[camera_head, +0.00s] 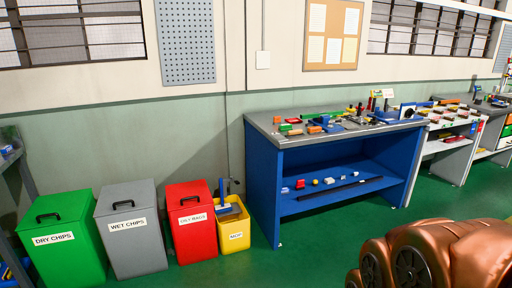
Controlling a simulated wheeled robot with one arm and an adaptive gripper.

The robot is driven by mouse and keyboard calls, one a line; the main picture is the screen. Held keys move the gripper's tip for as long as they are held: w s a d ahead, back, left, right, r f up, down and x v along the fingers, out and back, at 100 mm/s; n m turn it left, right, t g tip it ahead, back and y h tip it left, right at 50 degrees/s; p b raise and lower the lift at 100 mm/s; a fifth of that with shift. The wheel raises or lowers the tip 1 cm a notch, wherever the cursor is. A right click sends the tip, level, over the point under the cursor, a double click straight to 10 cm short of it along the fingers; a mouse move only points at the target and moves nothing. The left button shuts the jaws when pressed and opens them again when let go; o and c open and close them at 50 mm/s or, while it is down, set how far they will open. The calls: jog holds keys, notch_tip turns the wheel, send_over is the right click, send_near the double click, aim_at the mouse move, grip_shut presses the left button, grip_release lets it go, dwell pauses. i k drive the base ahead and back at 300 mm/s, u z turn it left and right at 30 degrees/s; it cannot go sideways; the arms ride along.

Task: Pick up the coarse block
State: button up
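I cannot tell which object is the coarse block, as the pieces are small and no label can be read on them. Several small coloured blocks lie on the grey top of a blue workbench (262,185) right of centre. Among them are an orange block (277,119), a green block (285,127) and another orange block (314,129). The lower shelf also holds small pieces, including a red block (300,184) and a white piece (329,181). My gripper is not in view. A copper-coloured part of my arm fills the lower right corner.
Green (65,262), grey (134,255) and red (193,240) lidded bins stand along the wall at left. A yellow mop bucket (235,235) stands between the red bin and the workbench. A white-shelved bench (449,147) stands to the right. Green floor before the workbench is clear.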

aim_at(318, 129)
jog(key=z, duration=0.2)
jog(key=i, duration=1.1)
jog(key=z, duration=0.2)
jog(key=k, duration=0.35)
jog(key=z, duration=0.4)
jog(key=i, duration=1)
jog(key=u, duration=0.35)
